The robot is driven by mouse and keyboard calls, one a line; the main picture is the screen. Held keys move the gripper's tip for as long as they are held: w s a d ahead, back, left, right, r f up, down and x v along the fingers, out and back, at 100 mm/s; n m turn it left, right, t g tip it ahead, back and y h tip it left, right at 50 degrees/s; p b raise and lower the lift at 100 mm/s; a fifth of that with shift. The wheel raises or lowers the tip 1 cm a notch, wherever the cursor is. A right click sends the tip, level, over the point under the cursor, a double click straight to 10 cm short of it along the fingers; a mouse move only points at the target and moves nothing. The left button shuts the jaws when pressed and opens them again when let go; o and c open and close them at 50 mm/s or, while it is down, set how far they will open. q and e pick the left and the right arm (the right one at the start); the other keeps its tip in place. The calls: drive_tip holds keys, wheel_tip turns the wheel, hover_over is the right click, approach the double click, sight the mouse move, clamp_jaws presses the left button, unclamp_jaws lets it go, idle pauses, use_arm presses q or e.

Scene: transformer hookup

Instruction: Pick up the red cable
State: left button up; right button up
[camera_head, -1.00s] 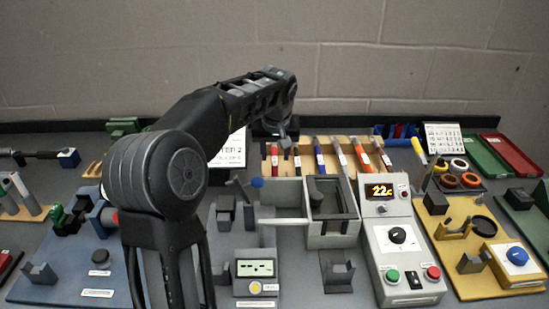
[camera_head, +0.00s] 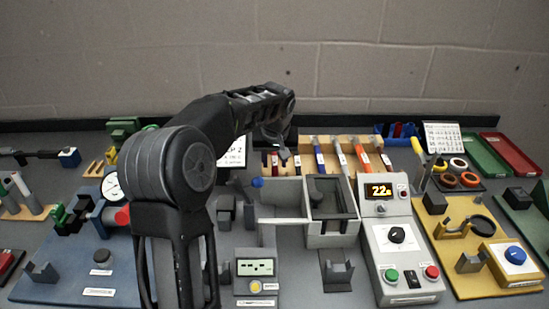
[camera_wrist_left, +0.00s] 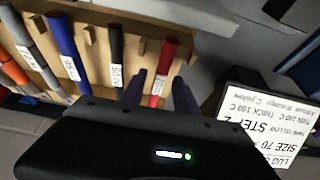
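The red cable (camera_wrist_left: 165,62) lies in a wooden rack (camera_wrist_left: 200,45), at the end beside the black cable (camera_wrist_left: 117,50) in the left wrist view. In the head view the red cable (camera_head: 274,160) is a small strip at the rack's left end, partly hidden by my arm. My left gripper (camera_wrist_left: 160,92) is open, with one finger on each side of the red cable's line. I cannot tell how deep the fingers reach or whether they touch it. It points down over the rack in the head view (camera_head: 284,156). My right gripper is not in view.
Blue (camera_head: 318,157), orange (camera_head: 362,157) and other cables lie in the same rack. A step card (camera_wrist_left: 265,125) stands close beside the gripper. A grey open box (camera_head: 333,228) and a control unit (camera_head: 398,250) stand in front of the rack.

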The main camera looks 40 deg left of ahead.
use_arm(q)
clamp_jaws()
idle(1.2)
